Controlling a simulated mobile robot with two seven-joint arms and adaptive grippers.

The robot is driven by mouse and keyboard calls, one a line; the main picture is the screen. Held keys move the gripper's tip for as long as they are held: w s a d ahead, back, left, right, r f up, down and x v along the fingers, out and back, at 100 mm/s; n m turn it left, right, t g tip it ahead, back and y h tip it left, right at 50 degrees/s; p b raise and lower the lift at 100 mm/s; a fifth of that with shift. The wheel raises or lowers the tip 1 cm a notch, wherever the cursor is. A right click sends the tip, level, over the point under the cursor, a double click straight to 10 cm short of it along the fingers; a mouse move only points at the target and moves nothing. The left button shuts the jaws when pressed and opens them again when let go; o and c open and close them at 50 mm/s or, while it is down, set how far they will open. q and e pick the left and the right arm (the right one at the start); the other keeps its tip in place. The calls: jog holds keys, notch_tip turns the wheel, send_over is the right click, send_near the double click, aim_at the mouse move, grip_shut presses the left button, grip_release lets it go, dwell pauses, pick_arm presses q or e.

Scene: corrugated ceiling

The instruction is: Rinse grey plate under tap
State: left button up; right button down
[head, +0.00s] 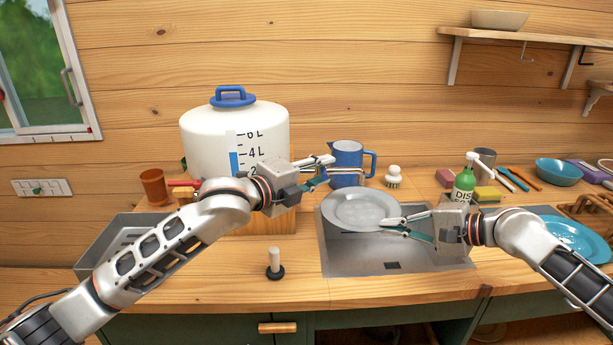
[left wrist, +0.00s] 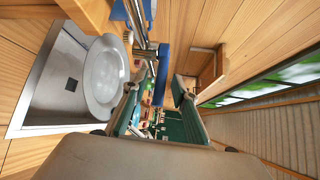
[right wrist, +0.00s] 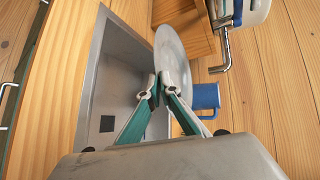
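The grey plate (head: 359,209) is held above the sink (head: 335,262) by its right rim; it also shows in the left wrist view (left wrist: 103,76) and edge-on in the right wrist view (right wrist: 172,56). My right gripper (head: 384,227) is shut on that rim. The white water tank (head: 235,145) stands behind the sink's left side. Its tap has a metal spout (right wrist: 226,52) and a blue lever (left wrist: 163,74). My left gripper (head: 322,171) is open, its fingers apart on both sides of the lever. I cannot make out running water.
A blue jug (head: 347,162) stands close behind the plate. A brush (head: 393,177), a green soap bottle (head: 464,184) and sponges (head: 487,194) stand behind and right of the sink. A brown cup (head: 154,186) is left of the tank. The front counter is mostly clear.

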pick_arm(q)
jog(key=v, duration=1.1)
jog(key=shift+s+a, duration=0.15)
jog(key=shift+a, duration=0.05)
pick_arm(e)
jog(key=shift+r, duration=0.15)
pick_arm(q)
jog(key=shift+r, duration=0.15)
